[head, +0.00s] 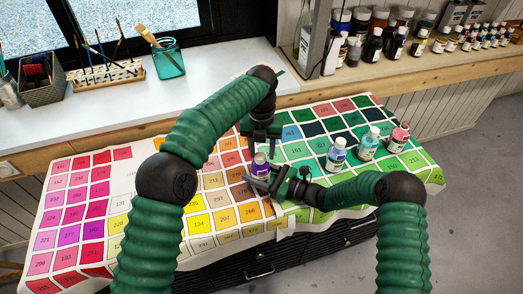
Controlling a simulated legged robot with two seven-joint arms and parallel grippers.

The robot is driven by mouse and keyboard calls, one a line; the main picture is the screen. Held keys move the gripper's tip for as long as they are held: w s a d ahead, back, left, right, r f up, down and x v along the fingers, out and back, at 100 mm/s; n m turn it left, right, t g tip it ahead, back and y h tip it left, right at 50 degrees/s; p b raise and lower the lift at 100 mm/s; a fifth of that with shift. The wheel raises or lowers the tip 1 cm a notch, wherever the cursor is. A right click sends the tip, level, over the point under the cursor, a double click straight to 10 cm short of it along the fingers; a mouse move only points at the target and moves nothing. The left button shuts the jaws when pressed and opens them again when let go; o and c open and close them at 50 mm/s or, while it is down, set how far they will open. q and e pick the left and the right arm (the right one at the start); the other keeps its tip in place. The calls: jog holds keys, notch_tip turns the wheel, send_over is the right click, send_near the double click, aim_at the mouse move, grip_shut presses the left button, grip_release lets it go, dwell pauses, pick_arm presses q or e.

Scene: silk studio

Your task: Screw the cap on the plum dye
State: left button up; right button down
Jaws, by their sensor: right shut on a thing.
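The plum dye (260,164) is a small bottle with a purple body and a pale label, upright on the colour chart near the middle of the head view. My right gripper (254,180) reaches in from the right and is shut on the bottle low down; its fingers cover the bottle's lower part. My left gripper (260,138) points down just above and behind the bottle's top. Its fingertips are too small and dark to show whether they are open or shut. I cannot make out the cap clearly, nor whether it is in the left gripper.
Three capped dye bottles stand to the right: blue (336,155), teal (369,143) and pink (398,137). A chart of numbered colour squares (120,200) covers the table. Behind are a brush rack (105,74), a teal jar (168,60) and a shelf of bottles (395,45).

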pick_arm(q)
jog(key=shift+o, duration=0.7)
pick_arm(e)
jog(key=shift+w+d, duration=0.1)
pick_arm(q)
jog(key=shift+r, duration=2.2)
jog(key=shift+c, duration=0.3)
